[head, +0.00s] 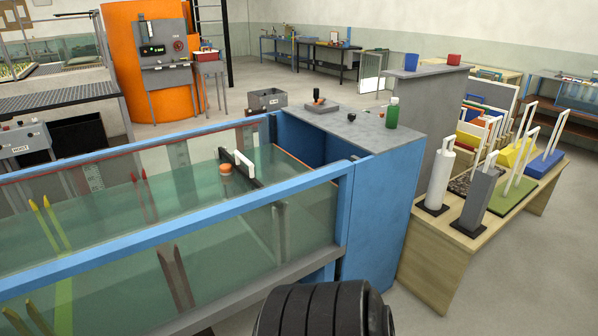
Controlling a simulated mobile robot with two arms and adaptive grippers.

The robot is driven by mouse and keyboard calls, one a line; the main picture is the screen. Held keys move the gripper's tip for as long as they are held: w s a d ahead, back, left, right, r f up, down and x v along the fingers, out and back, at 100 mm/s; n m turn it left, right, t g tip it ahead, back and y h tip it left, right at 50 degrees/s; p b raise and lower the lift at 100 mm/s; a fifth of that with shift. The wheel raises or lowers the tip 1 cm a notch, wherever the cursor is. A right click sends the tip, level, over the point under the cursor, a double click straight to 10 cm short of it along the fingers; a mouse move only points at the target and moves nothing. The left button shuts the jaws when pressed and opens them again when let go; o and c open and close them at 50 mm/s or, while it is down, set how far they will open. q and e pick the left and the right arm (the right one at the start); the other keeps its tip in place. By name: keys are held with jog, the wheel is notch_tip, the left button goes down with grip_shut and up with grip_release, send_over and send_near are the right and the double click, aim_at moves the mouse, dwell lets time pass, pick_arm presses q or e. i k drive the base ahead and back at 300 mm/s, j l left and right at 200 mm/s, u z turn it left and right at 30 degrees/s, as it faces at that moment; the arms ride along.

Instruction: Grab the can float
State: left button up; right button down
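A small, short orange-brown cylinder (226,169), which looks like the can float, is at the water surface in the glass flume (150,243), near its right end. It sits just left of a dark bar with a white handle (244,163). Its lower part is hard to make out through the water and glass. Neither of my grippers shows in the head view. A black ribbed part of my own arm is at the bottom centre, in front of the flume's near right corner.
Blue rails (170,227) edge the flume. A blue cabinet (378,215) closes its right end, with a green bottle (392,113) and small dark items on top. A wooden table (432,270) with handled blocks stands right. Open floor lies at lower right.

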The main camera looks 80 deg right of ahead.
aim_at(226, 169)
jog(key=z, duration=2.05)
